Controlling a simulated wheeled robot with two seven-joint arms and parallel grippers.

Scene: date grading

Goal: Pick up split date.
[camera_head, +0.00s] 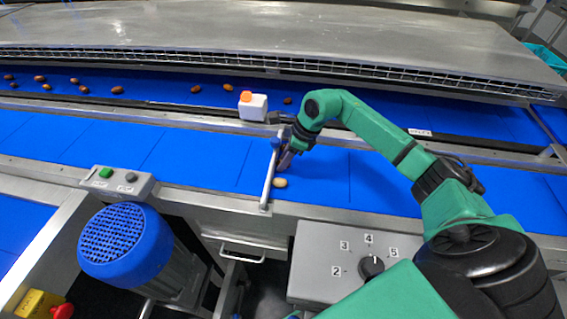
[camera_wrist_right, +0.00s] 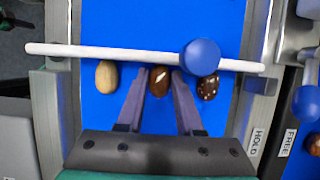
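In the right wrist view, a glossy brown date with a pale mark like a split (camera_wrist_right: 159,80) lies on the blue belt, the middle one of three. My right gripper (camera_wrist_right: 161,72) is open, with a finger on each side of this date; I cannot tell whether they touch it. A tan date (camera_wrist_right: 106,74) lies to its left and a dark, pale-speckled date (camera_wrist_right: 208,88) to its right. In the head view my right gripper (camera_head: 286,160) is low over the near belt and hides the marked date; the tan date (camera_head: 280,183) shows beside it. My left gripper is not in view.
A white bar (camera_wrist_right: 120,52) with a blue knob (camera_wrist_right: 200,57) crosses the belt just beyond the dates. The far belt (camera_head: 160,92) carries several brown dates. A white box with an orange top (camera_head: 253,106) stands between the belts. The near belt's left stretch is clear.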

